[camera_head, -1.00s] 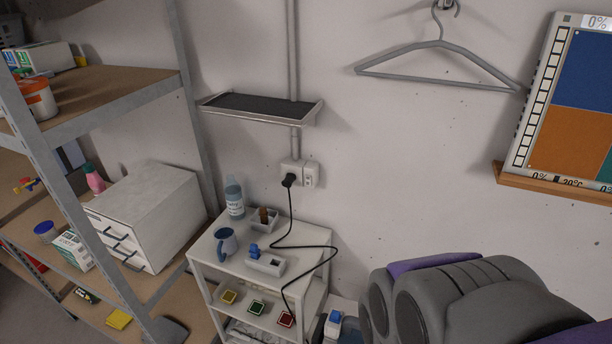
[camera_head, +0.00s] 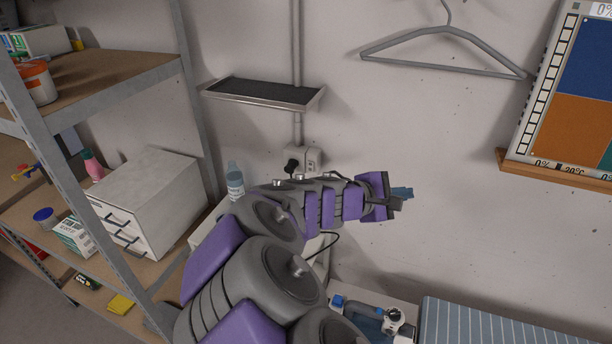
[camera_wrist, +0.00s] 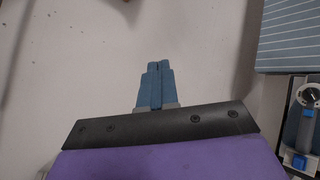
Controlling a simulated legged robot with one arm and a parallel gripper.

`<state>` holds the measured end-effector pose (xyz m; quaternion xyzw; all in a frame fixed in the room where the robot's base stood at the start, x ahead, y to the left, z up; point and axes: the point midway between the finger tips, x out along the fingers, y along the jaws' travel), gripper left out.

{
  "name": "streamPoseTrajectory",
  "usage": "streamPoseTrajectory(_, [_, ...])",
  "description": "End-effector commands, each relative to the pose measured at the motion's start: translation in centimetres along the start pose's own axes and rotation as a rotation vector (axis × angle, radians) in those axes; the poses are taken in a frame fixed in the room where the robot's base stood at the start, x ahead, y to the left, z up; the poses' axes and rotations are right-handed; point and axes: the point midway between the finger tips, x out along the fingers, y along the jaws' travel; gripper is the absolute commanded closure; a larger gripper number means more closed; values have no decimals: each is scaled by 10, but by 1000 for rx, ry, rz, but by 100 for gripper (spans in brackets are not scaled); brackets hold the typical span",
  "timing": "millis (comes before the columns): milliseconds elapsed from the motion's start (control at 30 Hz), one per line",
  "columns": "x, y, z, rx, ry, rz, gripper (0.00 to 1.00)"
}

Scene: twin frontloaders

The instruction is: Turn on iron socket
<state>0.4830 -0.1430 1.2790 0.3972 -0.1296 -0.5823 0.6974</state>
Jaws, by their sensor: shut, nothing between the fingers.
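The iron socket (camera_head: 306,156) is a white double wall outlet below the small wall shelf. A black plug (camera_head: 291,166) sits in its left half, and the right half shows a small switch area too small to read. My gripper (camera_head: 402,193) is shut and empty, to the right of the socket and a little lower, in front of the bare wall. In the wrist view its blue fingers (camera_wrist: 155,85) are together against the plain wall. The socket does not show in the wrist view.
A striped blue board (camera_head: 475,325) lies at the lower right, also in the wrist view. A metal shelf unit (camera_head: 90,93) stands left. A wall shelf (camera_head: 265,95) and a hanger (camera_head: 440,35) are above. My arm covers most of the small white table.

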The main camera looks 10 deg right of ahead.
Motion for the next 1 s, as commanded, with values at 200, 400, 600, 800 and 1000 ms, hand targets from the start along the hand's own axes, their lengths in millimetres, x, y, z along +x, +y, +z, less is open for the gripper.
streamPoseTrajectory(200, [-26,48,-97,-349,39,300,100])
streamPoseTrajectory(400, [-68,53,-199,-661,99,548,100])
streamPoseTrajectory(600, [-108,35,-269,-871,141,706,100])
streamPoseTrajectory(800, [-121,27,-290,-937,155,758,100])
streamPoseTrajectory(1000, [-119,27,-289,-937,156,758,100])
